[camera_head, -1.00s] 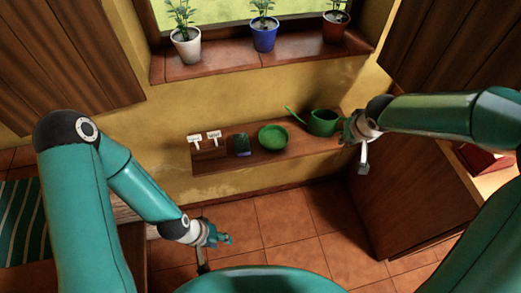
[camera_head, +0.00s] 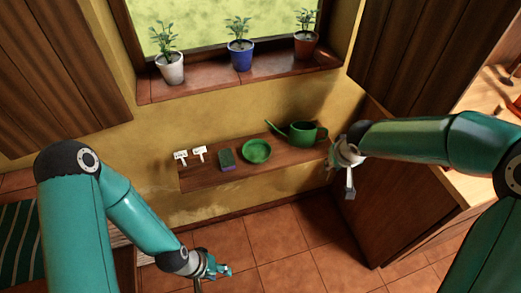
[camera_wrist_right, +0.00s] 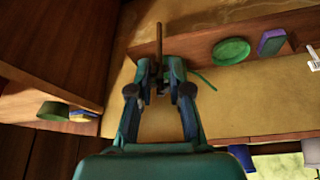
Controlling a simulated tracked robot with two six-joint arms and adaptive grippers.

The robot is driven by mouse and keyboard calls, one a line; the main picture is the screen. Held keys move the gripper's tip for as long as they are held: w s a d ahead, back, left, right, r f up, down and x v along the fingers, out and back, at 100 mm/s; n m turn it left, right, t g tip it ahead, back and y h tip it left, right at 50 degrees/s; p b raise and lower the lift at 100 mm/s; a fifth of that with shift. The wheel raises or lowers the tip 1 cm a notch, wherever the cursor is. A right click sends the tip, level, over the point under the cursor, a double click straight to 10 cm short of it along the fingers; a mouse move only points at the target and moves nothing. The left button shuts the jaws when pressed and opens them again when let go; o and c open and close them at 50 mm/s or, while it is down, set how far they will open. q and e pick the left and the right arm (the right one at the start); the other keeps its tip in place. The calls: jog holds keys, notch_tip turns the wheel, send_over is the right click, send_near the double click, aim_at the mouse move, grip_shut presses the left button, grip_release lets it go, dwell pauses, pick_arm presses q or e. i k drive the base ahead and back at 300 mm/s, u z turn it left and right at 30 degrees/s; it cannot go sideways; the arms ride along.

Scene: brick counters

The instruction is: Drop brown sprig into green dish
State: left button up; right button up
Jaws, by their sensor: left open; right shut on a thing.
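The green dish (camera_head: 257,151) sits on the wooden wall shelf, left of the green watering can (camera_head: 303,133). The dish also shows upper right in the right wrist view (camera_wrist_right: 231,51). My right gripper (camera_head: 334,163) is by the shelf's right end, right of the dish and apart from it. In the right wrist view it is shut on a thin upright brown stick, the brown sprig (camera_wrist_right: 158,50). I cannot make out the sprig in the head view. My left gripper (camera_head: 218,269) is open and low, above the tiled floor, away from the shelf.
A green and purple sponge (camera_head: 227,160) and two white tags (camera_head: 199,152) stand left of the dish on the shelf (camera_head: 200,180). Potted plants line the windowsill (camera_head: 200,82) above. A wooden cabinet (camera_head: 375,200) stands right of the shelf. The floor below is clear.

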aim_at(262, 154)
jog(key=i, duration=0.85)
jog(key=u, duration=0.05)
